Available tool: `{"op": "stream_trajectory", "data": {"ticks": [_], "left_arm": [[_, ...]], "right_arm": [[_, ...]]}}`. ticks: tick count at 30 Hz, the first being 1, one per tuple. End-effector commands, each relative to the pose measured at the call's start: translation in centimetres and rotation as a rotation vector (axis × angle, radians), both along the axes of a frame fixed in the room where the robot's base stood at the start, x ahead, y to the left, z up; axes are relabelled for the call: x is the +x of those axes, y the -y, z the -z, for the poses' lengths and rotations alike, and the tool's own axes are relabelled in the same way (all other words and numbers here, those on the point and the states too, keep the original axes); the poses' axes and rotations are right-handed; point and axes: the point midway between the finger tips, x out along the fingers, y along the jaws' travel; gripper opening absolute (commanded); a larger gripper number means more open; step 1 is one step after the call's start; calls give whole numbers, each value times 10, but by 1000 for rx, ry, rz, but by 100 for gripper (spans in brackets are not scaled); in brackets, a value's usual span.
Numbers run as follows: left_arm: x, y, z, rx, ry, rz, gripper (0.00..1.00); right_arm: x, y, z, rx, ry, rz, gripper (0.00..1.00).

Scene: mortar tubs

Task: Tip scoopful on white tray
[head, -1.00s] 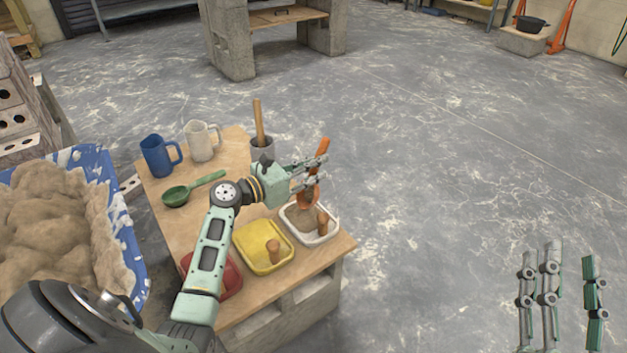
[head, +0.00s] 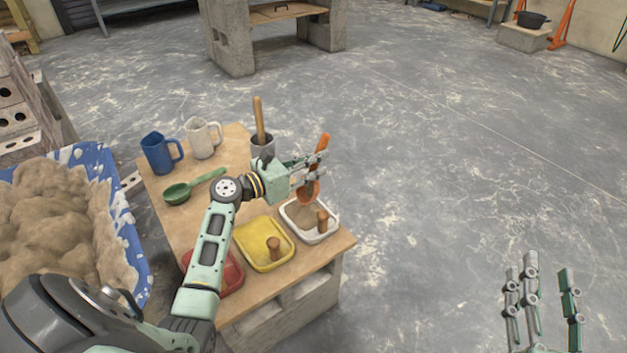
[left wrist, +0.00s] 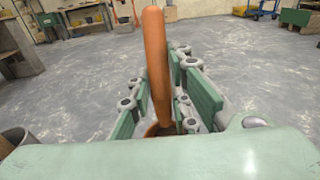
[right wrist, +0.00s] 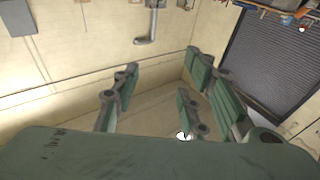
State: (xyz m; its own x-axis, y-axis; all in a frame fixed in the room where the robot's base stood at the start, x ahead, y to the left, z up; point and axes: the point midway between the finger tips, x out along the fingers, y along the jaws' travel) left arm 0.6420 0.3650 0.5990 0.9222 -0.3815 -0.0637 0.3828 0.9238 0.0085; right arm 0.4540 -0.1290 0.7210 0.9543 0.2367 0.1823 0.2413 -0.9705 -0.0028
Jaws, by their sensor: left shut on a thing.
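The white tray (head: 327,236) is at the right end of the wooden table top, with sandy material (head: 300,214) and a wooden peg-like piece (head: 322,221) in it. My left gripper (head: 313,167) is shut on the orange scoop (head: 323,143), holding it above the white tray with its handle up and its bowl (head: 308,192) down. The handle also stands between the fingers in the left wrist view (left wrist: 155,60). What the bowl holds is hard to tell. My right gripper (head: 540,300) is empty and open, away from the table; its spread fingers show in the right wrist view (right wrist: 165,105).
A yellow tray (head: 247,236) and a red tray (head: 232,277) stand beside the white one. A blue tub (head: 132,236) of mortar is at left.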

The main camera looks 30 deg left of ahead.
Motion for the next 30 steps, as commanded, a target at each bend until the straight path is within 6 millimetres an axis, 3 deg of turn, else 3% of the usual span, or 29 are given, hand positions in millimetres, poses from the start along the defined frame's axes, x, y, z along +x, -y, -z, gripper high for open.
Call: {"op": "stream_trajectory", "data": {"ticks": [19, 30], "left_arm": [[0, 0, -6, -1, 2, 0, 0], [0, 0, -6, -1, 2, 0, 0]], "right_arm": [[3, 4, 35, -49, -169, 10, 40], [2, 5, 37, -50, -174, 11, 40]]}}
